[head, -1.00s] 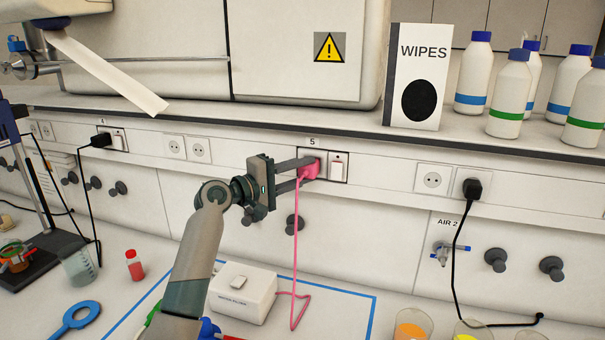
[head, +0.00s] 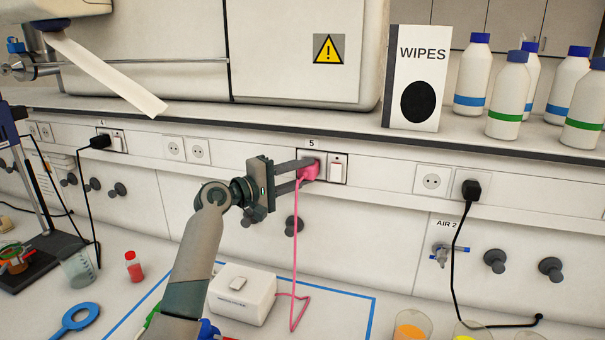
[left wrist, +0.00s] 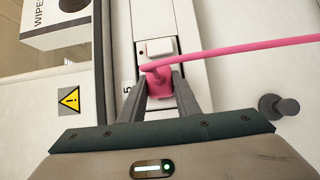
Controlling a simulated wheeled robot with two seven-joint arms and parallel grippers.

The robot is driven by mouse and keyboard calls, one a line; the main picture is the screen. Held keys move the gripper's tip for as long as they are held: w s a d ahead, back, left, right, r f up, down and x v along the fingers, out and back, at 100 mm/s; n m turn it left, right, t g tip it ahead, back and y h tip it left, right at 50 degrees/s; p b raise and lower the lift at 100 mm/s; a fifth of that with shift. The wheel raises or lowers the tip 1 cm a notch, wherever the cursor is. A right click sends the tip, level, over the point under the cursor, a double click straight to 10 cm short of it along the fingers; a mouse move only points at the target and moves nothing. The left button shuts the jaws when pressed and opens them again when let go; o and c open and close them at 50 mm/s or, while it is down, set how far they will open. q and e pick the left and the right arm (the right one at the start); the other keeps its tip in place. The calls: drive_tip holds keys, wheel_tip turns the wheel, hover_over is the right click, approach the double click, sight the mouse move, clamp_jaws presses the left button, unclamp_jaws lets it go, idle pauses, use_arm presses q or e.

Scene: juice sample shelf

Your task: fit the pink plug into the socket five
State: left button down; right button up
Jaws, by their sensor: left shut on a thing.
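The pink plug (head: 308,171) is at socket five (head: 322,158), under the label 5, in the head view. My left gripper (head: 306,172) is shut on the plug, with its two fingers on either side of it. In the left wrist view the plug (left wrist: 157,78) sits between the fingertips, against the socket plate (left wrist: 165,47). The plug and fingers hide the socket's holes, so how deep the plug sits cannot be told. A pink cord hangs from the plug to a white box (head: 242,293) on the bench. My right gripper is not in view.
A rocker switch (head: 336,171) is right of the plug on the same plate. A free double-hole socket (head: 432,180) and a black plug (head: 472,188) are further right. Grey knobs (head: 294,226) stick out below. The shelf edge (head: 260,127) runs above with a wipes box (head: 416,77).

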use_arm(q)
drive_tip(key=shift+w, duration=0.1)
drive_tip(key=c, duration=1.3)
unclamp_jaws()
drive_tip(key=shift+o, duration=0.2)
drive_tip(key=shift+s+a+f+b, duration=0.1)
drive_tip(key=shift+s+a+b, duration=0.25)
drive_tip(key=shift+a+b, duration=0.1)
drive_tip(key=b+v, duration=0.6)
drive_tip(key=v, duration=1)
drive_tip(key=shift+s+a, duration=0.1)
